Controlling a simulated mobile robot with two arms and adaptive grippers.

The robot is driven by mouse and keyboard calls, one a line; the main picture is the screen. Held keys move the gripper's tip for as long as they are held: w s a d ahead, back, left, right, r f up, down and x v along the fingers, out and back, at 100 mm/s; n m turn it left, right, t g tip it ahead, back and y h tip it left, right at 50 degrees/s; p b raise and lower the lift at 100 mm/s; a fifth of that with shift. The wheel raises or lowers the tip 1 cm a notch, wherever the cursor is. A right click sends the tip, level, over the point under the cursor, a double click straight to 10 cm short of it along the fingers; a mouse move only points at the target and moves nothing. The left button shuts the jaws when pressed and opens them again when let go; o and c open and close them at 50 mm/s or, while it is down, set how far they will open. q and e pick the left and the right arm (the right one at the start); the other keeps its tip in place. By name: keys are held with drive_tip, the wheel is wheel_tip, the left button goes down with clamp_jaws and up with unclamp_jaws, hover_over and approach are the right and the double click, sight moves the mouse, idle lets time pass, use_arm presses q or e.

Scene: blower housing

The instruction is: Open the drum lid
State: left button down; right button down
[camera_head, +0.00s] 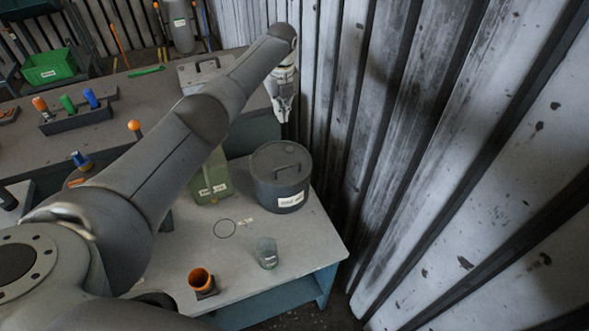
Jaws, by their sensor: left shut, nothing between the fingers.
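A dark grey drum (281,190) with a white label stands upright on the light grey bench. Its flat lid (283,159) sits on top, with a raised handle (290,165) on it. The lid looks closed. My left arm reaches in from the left across the picture. My left gripper (284,117) hangs pointing down, shut and empty, behind and above the drum near the wall. It is apart from the lid. My right gripper does not show.
A green labelled container (211,182) stands left of the drum, partly behind my arm. A glass jar (267,253) and an orange cup (203,281) stand on the bench (300,248) in front. A corrugated metal wall (420,130) closes off the right side. The bench's front right is clear.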

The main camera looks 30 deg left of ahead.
use_arm(q)
drive_tip(key=shift+s+d+r, duration=0.1)
drive_tip(key=shift+s+d, duration=0.15)
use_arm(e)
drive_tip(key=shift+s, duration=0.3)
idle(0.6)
use_arm(q)
drive_tip(key=shift+r, duration=0.1)
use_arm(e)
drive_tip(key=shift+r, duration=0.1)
